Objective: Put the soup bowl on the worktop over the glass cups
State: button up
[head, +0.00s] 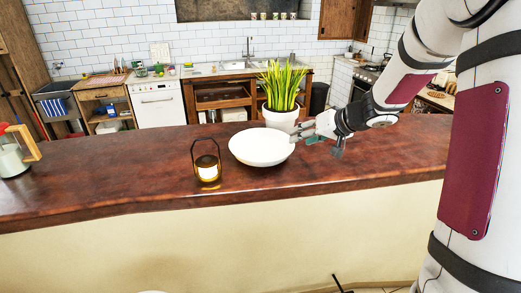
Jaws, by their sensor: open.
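The white soup bowl (261,147) sits upright on the reddish-brown counter (110,180) in the middle of the head view, and looks empty. My gripper (318,138) is just right of the bowl, its fingers apart and nothing held between them. One finger is close to the bowl's right rim; I cannot tell whether it touches. A worktop (212,72) with a sink runs along the back wall, with open wooden shelving below. Glass cups cannot be made out clearly; small patterned cups (273,16) stand on a ledge above the sink.
A black lantern (207,167) stands close left of the bowl. A potted plant (282,95) in a white pot is right behind it. A jug with a wooden handle (14,155) is at the far left. The counter between jug and lantern is clear.

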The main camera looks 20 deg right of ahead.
jog(key=shift+a+r+p+x, duration=0.1)
jog(key=shift+p+x, duration=0.05)
jog(key=shift+x, duration=1.5)
jog(key=shift+a+r+p+x, duration=0.1)
jog(key=shift+r+p+x, duration=0.05)
jog(key=shift+x, duration=1.45)
jog(key=shift+w, duration=0.1)
jog(key=shift+c, duration=0.5)
grip_shut()
